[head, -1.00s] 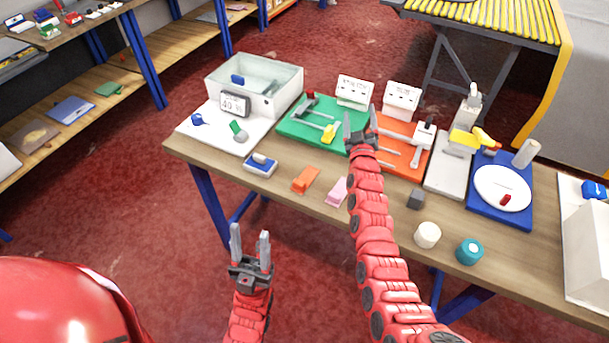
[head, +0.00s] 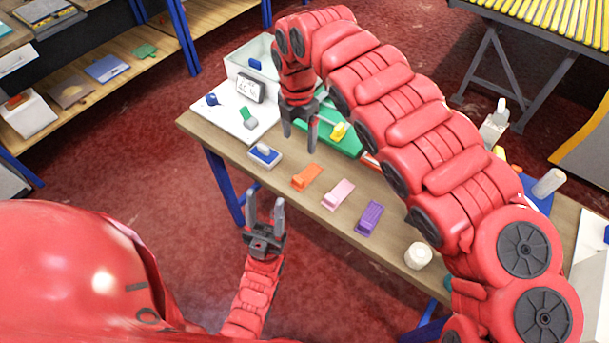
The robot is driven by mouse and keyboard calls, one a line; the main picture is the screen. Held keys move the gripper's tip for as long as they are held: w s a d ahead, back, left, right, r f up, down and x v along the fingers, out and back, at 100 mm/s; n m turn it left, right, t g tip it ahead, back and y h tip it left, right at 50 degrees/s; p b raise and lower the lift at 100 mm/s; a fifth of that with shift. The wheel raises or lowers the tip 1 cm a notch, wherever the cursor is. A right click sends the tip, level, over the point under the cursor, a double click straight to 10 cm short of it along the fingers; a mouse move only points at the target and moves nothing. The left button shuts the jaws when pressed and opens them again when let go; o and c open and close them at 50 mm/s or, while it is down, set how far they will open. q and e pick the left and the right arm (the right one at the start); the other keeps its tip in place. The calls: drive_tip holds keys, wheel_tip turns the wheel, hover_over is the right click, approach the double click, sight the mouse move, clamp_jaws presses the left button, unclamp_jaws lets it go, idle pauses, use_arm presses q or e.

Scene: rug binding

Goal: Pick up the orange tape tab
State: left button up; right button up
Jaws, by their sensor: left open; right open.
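The orange tape tab (head: 307,177) lies flat near the front edge of the wooden table, between a blue-and-white block and a pink tab. My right gripper (head: 299,145) is open, points down and hangs above and behind the orange tab. Nothing is between its fingers. My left gripper (head: 265,208) is open and empty, below the table's front edge, in front of the orange tab and a little to its left.
A pink tab (head: 338,194) and a purple tab (head: 369,218) lie to the right of the orange one. The blue-and-white block (head: 264,155) lies to its left. A green board (head: 345,143) is behind. My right arm hides much of the table's right side.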

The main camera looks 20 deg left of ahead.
drive_tip(key=p, duration=0.4)
hover_over(298, 179)
wheel_tip(298, 179, down, 11)
drive_tip(key=shift+d+r, duration=0.1)
drive_tip(key=shift+f, duration=0.95)
wheel_tip(298, 179, down, 3)
drive_tip(key=shift+p, duration=0.55)
drive_tip(key=shift+w+f, duration=0.1)
drive_tip(key=shift+f, duration=0.5)
clamp_jaws()
